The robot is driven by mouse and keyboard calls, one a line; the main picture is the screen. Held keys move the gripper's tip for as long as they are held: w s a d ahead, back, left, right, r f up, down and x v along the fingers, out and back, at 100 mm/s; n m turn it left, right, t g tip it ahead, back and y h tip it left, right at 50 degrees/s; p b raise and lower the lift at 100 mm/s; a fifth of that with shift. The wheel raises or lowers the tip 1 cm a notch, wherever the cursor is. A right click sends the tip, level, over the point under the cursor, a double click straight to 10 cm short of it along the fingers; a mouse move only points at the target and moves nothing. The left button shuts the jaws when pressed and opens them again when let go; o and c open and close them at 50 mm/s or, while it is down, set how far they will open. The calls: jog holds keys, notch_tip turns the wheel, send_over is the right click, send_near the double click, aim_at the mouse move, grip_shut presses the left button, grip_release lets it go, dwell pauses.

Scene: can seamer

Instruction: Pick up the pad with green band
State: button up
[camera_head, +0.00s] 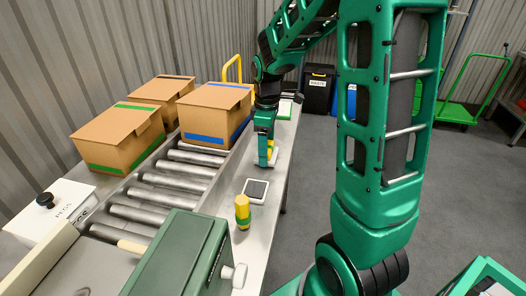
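My gripper (265,160) points down over the steel bench, to the right of the roller conveyor. Its fingertips are small here, and I cannot tell whether they are open or shut. A yellow object (271,146) and a pale pad-like piece (276,157) show right at the gripper; whether they are held is unclear. A flat white item with some green (284,108) lies farther back on the bench, partly behind my arm. A white pad with a dark top (255,189) lies nearer, and no green band shows on it.
A yellow bottle-like object (242,211) stands near the dark-topped pad. A green machine (180,255) with a white knob is in front. Cardboard boxes with green (118,137), blue (215,112) and dark (172,92) bands sit along the conveyor (178,180). Open floor lies right.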

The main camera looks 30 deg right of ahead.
notch_tip(320, 180, up, 4)
jog(key=shift+a, duration=0.15)
jog(key=s+a+r, duration=0.5)
jog(key=a+r, duration=0.1)
jog(key=a, duration=0.4)
jog(key=shift+r, duration=0.25)
jog(key=shift+s, duration=0.1)
